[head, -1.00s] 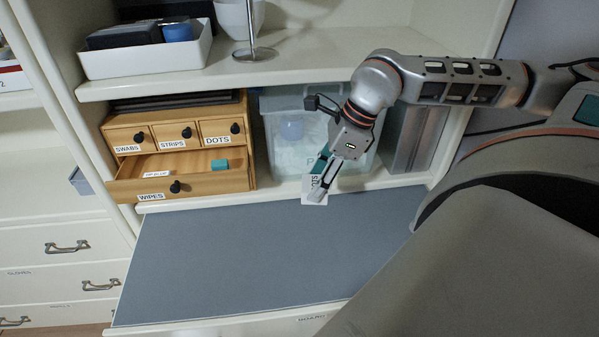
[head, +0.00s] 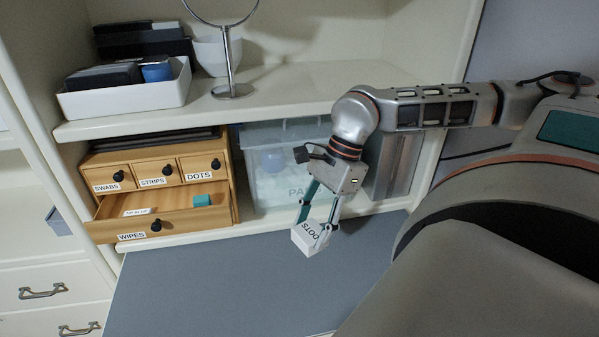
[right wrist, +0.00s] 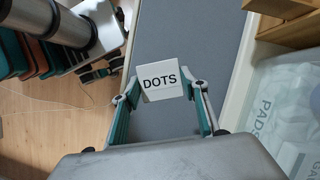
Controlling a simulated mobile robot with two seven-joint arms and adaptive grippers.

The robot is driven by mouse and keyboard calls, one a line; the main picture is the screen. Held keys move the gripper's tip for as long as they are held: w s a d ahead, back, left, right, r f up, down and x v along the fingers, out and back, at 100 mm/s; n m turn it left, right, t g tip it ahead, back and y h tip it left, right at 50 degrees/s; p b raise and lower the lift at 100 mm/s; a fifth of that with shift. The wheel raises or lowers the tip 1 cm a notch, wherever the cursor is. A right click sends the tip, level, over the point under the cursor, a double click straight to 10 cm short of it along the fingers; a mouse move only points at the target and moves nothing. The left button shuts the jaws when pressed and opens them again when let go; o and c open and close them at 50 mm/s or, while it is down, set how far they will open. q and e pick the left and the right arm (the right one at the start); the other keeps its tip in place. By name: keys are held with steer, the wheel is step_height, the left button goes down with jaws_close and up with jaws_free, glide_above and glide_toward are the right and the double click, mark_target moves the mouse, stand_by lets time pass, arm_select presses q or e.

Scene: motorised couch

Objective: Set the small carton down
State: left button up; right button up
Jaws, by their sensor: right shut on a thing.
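A small white carton (head: 308,240) marked DOTS is held in my right gripper (head: 318,226), above the back part of the grey board (head: 200,290). In the right wrist view the carton (right wrist: 159,80) sits between the two fingertips, which close on its sides, with the grey board (right wrist: 185,40) behind it. The carton looks tilted in the head view. I cannot tell how far its bottom is from the board. My left gripper is in neither view.
A wooden drawer box (head: 165,175) stands at the left, its WIPES drawer (head: 180,218) pulled out with a teal block (head: 202,203) inside. A clear PADS bin (head: 275,195) stands behind the gripper. The board's left and middle are bare. A shelf (head: 290,90) hangs above.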

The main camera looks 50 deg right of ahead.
step_height(320, 180, down, 18)
steer(key=shift+r+p, duration=0.25)
steer(key=shift+p, duration=0.1)
steer(key=shift+f, duration=0.15)
steer(key=o, duration=0.9)
steer(key=shift+o, duration=0.6)
